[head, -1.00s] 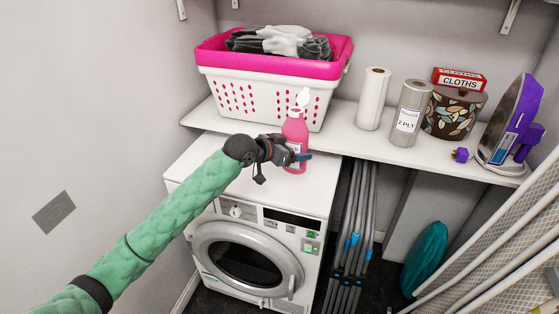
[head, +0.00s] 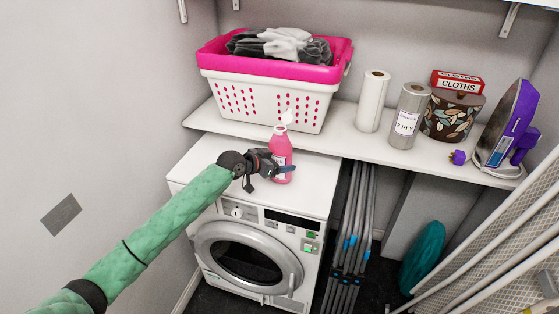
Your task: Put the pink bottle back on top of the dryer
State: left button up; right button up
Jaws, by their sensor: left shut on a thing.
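The pink bottle (head: 281,146) with a white pump top is upright over the right part of the dryer's white top. My left gripper (head: 283,170) is shut on its lower part, coming in from the left. The dryer (head: 248,262) stands below the shelf, its round door shut and green lights lit on its panel. The bottle's base appears at or just above the dryer top (head: 215,160); I cannot tell if it touches. Part of the bottle is hidden by the gripper. My right gripper is not in view.
A white shelf (head: 330,140) behind the dryer holds a pink and white laundry basket (head: 270,95), paper rolls (head: 372,100), a patterned pot (head: 452,115), a cloths box (head: 457,81) and a purple iron (head: 508,125). Grey folded poles (head: 352,235) stand right of the dryer. Its top's left part is clear.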

pick_arm(q)
jog(key=shift+f, duration=0.1)
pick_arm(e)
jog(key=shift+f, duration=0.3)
pick_arm(q)
jog(key=shift+f, duration=0.1)
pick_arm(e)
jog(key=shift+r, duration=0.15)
pick_arm(q)
jog(key=o, duration=1.4)
jog(key=shift+f, duration=0.1)
jog(key=shift+o, duration=0.2)
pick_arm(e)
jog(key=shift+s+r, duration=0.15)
pick_arm(q)
jog(key=shift+s+a+r, duration=0.25)
jog(key=shift+s+a, duration=0.1)
jog(key=shift+a, duration=0.15)
jog(key=shift+s+a+r+b, duration=0.2)
jog(key=shift+s+a+b, duration=0.15)
jog(key=shift+b, duration=0.1)
jog(key=b+v, duration=0.2)
jog(key=v, duration=0.7)
jog(key=shift+s+a+r, duration=0.2)
jog(key=shift+a+r, duration=0.05)
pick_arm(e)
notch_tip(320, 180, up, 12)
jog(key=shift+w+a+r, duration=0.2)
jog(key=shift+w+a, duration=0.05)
